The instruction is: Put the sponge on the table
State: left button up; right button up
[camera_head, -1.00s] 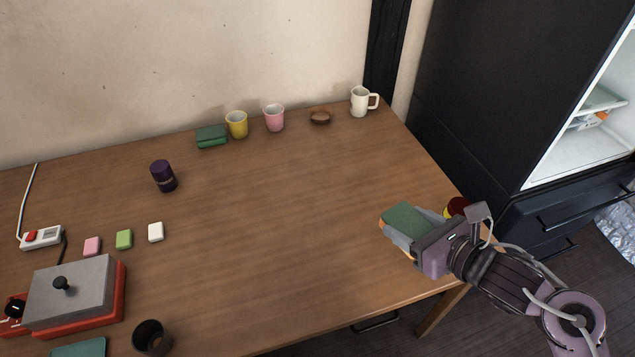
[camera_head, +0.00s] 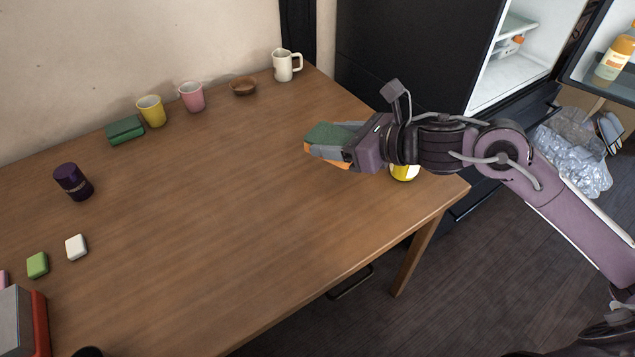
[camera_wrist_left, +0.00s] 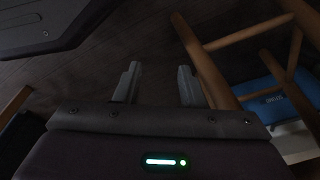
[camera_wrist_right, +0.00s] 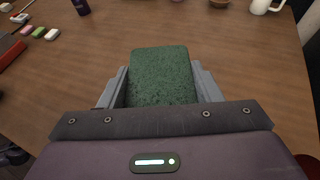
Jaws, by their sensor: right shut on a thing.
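A sponge with a green top and an orange underside (camera_head: 335,133) is held in my right gripper (camera_head: 338,150), over the right part of the wooden table (camera_head: 230,200). In the right wrist view the sponge (camera_wrist_right: 162,75) sits between the two fingers, its green face up. Whether it touches the tabletop is hard to tell. My left gripper (camera_wrist_left: 158,85) shows only in the left wrist view, its fingers apart with nothing between them, above the dark floor.
A yellow-labelled item (camera_head: 405,170) stands on the table, partly behind my right arm. A white mug (camera_head: 286,66), brown bowl (camera_head: 243,86), pink cup (camera_head: 191,97), yellow cup (camera_head: 151,111) and green box-like item (camera_head: 125,130) line the back. The table's middle is clear.

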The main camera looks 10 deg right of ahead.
send_over(332, 200)
notch_tip(332, 200, down, 10)
jog(key=shift+f+b, duration=0.1)
jog(key=shift+b, duration=0.25)
notch_tip(332, 200, down, 4)
jog(key=shift+f, duration=0.15)
pick_arm(q)
jog(key=r, duration=0.1)
jog(key=w+r, duration=0.1)
jog(key=d, duration=0.1)
jog(key=shift+w+r, duration=0.25)
jog(key=shift+r, duration=0.15)
jog(key=shift+s+f, duration=0.1)
pick_arm(e)
jog(key=shift+f+b, duration=0.1)
jog(key=shift+b, duration=0.2)
jog(key=o, duration=0.9)
pick_arm(q)
jog(key=shift+w+d+r, duration=0.2)
jog(key=shift+w+r, duration=0.1)
jog(key=shift+r, duration=0.2)
jog(key=shift+s, duration=0.1)
